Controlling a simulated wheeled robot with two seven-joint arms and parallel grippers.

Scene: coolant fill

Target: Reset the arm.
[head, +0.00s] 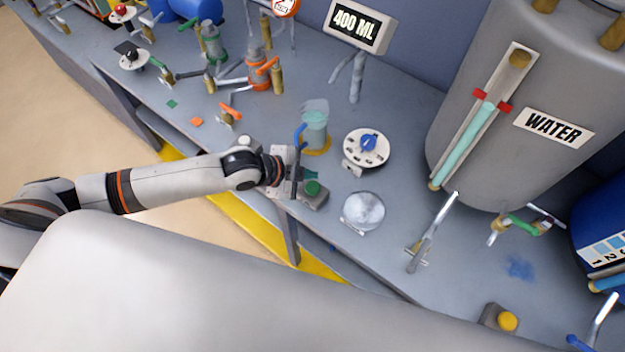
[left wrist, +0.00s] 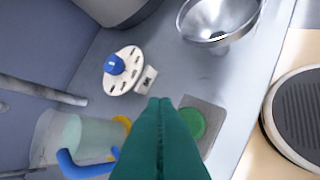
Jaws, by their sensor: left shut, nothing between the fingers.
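My left arm comes in from the left in the head view, and its left gripper (head: 310,175) is over the front part of the bench. In the left wrist view its green fingers (left wrist: 160,104) are pressed together with nothing between them. A box with a green button (head: 313,188) is beside the fingertips; the button also shows in the left wrist view (left wrist: 192,124), partly hidden by the fingers. A clear jug with a blue handle (head: 315,132) stands on an orange-yellow base just behind the gripper. My right gripper is not in view.
A white dial with a blue knob (head: 367,147) and a metal funnel (head: 363,211) are right of the gripper. Behind are a 400 ML display (head: 357,25) and a grey WATER tank (head: 500,130). Valves and pipes (head: 258,75) crowd the bench's left part. Open floor lies at left.

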